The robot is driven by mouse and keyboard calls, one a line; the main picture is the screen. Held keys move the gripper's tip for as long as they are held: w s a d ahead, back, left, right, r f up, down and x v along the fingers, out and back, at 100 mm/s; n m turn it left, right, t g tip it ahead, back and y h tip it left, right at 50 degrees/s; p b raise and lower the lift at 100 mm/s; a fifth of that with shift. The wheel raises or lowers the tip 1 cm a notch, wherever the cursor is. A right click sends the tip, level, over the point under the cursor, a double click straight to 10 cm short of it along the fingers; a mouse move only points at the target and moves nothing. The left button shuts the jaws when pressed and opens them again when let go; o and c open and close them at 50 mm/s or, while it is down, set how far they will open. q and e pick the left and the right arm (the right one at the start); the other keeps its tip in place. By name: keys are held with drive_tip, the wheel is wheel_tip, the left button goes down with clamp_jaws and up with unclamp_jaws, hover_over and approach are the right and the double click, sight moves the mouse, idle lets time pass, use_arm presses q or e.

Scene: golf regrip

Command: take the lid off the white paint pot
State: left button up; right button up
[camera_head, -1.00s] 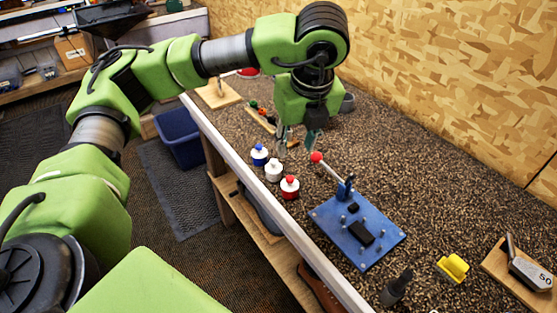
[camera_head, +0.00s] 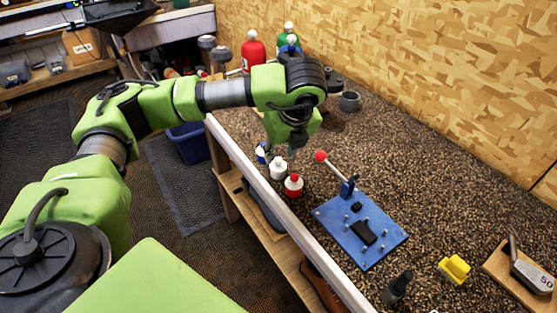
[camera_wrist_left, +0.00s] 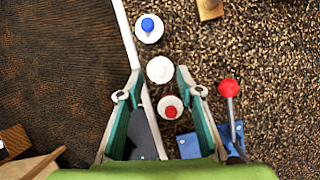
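The white paint pot (camera_head: 278,170) stands near the bench's front edge, between a pot with a blue lid and one with a red lid. Its white top (camera_wrist_left: 160,69) shows from above in the left wrist view, just beyond and between the fingertips. My left gripper (camera_head: 280,151) points down above the pots, close to the white one. In the left wrist view the left gripper (camera_wrist_left: 159,82) has its two fingers wide apart, with nothing held between them. Whether a finger touches the pot cannot be told. My right gripper is not in view.
The blue-lidded pot (camera_wrist_left: 148,28) and the red-lidded pot (camera_wrist_left: 170,108) stand close on either side. A red-knobbed lever (camera_head: 330,164) rises from a blue plate (camera_head: 345,243) to the right. Bottles (camera_head: 253,52) stand at the back. The bench's front edge (camera_head: 270,200) is very near.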

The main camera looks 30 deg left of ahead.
sight(278, 163)
use_arm(q)
drive_tip(key=shift+x, duration=1.35)
drive_tip(key=c, duration=0.8)
drive_tip(key=shift+c, duration=0.2)
drive_tip(key=shift+r, duration=0.15)
